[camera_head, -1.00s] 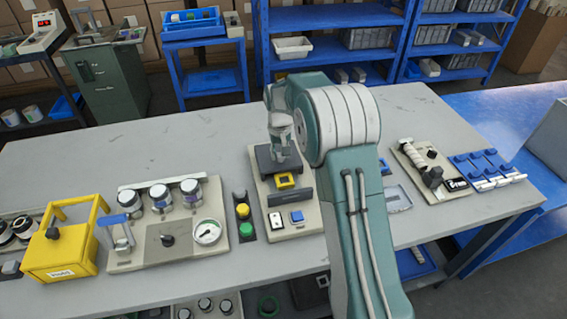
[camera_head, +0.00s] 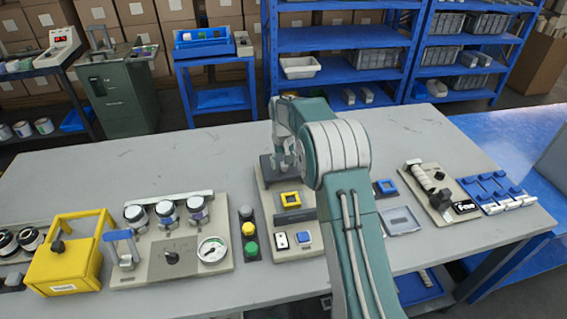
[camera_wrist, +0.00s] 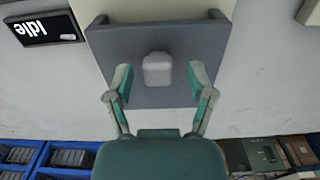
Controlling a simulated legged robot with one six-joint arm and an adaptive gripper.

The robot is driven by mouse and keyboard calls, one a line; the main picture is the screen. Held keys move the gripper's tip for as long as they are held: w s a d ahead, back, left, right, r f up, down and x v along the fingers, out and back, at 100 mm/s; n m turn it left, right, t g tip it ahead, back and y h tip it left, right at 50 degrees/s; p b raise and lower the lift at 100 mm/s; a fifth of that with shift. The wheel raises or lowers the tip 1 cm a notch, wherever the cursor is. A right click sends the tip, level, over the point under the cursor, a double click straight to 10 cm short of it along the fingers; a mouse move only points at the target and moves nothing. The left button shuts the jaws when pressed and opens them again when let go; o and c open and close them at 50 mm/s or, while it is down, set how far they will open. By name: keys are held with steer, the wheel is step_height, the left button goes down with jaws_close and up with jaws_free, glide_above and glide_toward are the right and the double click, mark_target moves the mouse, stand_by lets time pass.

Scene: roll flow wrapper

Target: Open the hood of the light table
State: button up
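The light table (camera_head: 262,205) appears to be the beige panel in the middle of the bench, with a yellow square frame, a switch and a blue button. Its dark grey hood (camera_head: 267,172) lies at the panel's back, partly hidden by my arm. In the wrist view the hood (camera_wrist: 130,62) is a flat grey plate with raised side edges and a pale, rounded knob (camera_wrist: 157,66). My gripper (camera_wrist: 161,80) is open, one finger on either side of the knob with gaps. In the head view my gripper (camera_head: 287,160) is over the hood, its fingertips unclear.
A yellow box (camera_head: 65,268) and a panel with a gauge (camera_head: 211,250) stand left. A stack light (camera_head: 249,235) stands beside the light table. A beige device (camera_head: 430,190) lies right. The wrist view shows an "Idle" display (camera_wrist: 45,29). The bench's back middle is clear.

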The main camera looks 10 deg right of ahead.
steer(key=shift+r, duration=0.15)
step_height(320, 180, up, 12)
stand_by(0.5)
steer(key=s+r+t, duration=0.1)
steer(key=s+r, duration=0.5)
steer(key=s, duration=0.3)
steer(key=s+r+t, duration=0.2)
steer(key=s+r, duration=0.5)
steer(key=s, duration=0.3)
steer(key=s+f+t, duration=0.1)
steer(key=s+f, duration=0.1)
steer(key=s, duration=0.8)
steer(key=s+f+t, duration=0.1)
steer(key=s+f, duration=0.2)
steer(key=s, duration=0.8)
steer(key=shift+s+f+t, duration=0.2)
steer(key=shift+f+t, duration=0.1)
